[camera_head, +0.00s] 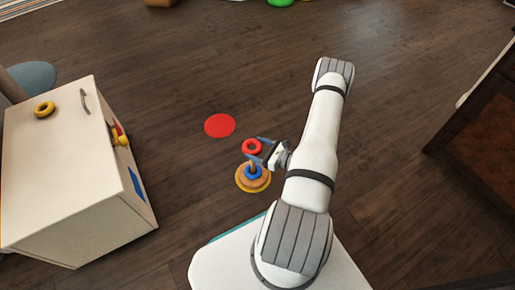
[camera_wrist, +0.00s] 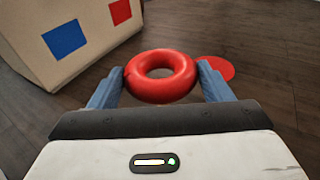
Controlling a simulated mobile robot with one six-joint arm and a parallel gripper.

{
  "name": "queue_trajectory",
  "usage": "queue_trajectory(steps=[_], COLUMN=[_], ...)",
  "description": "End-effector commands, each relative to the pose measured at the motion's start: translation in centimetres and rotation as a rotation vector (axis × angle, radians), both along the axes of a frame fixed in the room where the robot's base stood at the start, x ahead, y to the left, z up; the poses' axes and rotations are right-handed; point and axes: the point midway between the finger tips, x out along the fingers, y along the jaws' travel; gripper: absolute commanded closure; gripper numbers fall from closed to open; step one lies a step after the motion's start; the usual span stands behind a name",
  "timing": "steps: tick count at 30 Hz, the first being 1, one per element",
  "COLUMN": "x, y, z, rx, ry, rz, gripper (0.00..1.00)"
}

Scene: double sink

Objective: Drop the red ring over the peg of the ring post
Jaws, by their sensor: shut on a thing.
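The red ring (camera_head: 246,148) is held between the two blue fingers of my gripper (camera_head: 258,150). In the wrist view the ring (camera_wrist: 160,91) lies roughly flat, its hole open, with a fingertip of my gripper (camera_wrist: 161,75) on each side. The ring post (camera_head: 242,181) stands on the floor, with a wide yellow-tan base and a blue ring (camera_head: 253,173) around its peg (camera_head: 253,163). In the head view the red ring appears just above the peg's top, apart from the stack. Its exact height and alignment over the peg are unclear. The post is hidden in the wrist view.
A flat red disc (camera_head: 220,125) lies on the wooden floor beyond the post. A cream cabinet (camera_head: 55,150) stands at left with a yellow ring (camera_head: 44,109) on top. A dark brown cabinet (camera_head: 480,150) is at right. The floor around the post is clear.

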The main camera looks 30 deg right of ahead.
Motion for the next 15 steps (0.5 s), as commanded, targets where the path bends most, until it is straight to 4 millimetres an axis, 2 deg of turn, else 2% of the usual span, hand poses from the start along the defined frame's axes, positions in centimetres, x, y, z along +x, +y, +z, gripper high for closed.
queue_trajectory(steps=[1, 15], x=[0.0, 0.0], y=[0.0, -0.1], z=[-0.7, -3.9], rx=[0.000, 0.000], ry=[0.000, 0.000], rz=[0.000, -0.001], gripper=[0.50, 0.50])
